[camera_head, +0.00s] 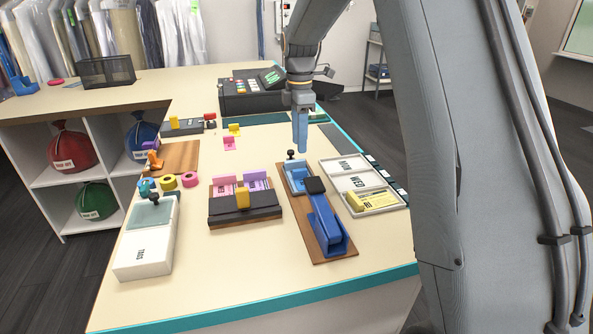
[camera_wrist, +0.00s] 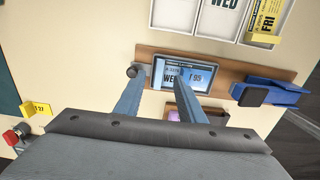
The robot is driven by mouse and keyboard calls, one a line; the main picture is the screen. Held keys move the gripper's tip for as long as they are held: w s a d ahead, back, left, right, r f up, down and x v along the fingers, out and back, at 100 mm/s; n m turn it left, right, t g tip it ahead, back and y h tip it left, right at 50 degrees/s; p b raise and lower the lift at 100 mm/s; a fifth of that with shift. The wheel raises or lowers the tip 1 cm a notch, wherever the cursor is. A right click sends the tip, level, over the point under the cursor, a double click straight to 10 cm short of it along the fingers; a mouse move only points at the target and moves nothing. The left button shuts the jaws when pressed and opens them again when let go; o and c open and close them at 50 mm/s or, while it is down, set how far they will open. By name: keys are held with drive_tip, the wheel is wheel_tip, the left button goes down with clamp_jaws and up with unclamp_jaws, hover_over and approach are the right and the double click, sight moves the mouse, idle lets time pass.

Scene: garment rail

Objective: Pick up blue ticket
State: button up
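The blue ticket (camera_head: 297,176) lies in the holder at the far end of a wooden board with the blue stapler-like device (camera_head: 325,220). In the wrist view the ticket (camera_wrist: 199,78) lies face up and shows "WED". My gripper (camera_head: 301,148) points down above and behind the board in the head view, with nothing in it. In the wrist view its two blue fingers (camera_wrist: 158,75) are apart; the right one covers part of the ticket and the left one is beside the black knob (camera_wrist: 131,71). Any height gap is hard to judge.
A white tray (camera_head: 351,182) with compartments marked "MON" and "WED" stands to the right, a yellow ticket (camera_head: 372,200) in its near one. A dark rack (camera_head: 245,214) with pink and purple tickets is left of the board. A white "TAGS" box (camera_head: 145,258) stands farther left.

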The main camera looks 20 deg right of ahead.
sight(299, 160)
drive_tip(key=shift+f+p, duration=1.05)
drive_tip(key=shift+f, duration=1.75)
clamp_jaws()
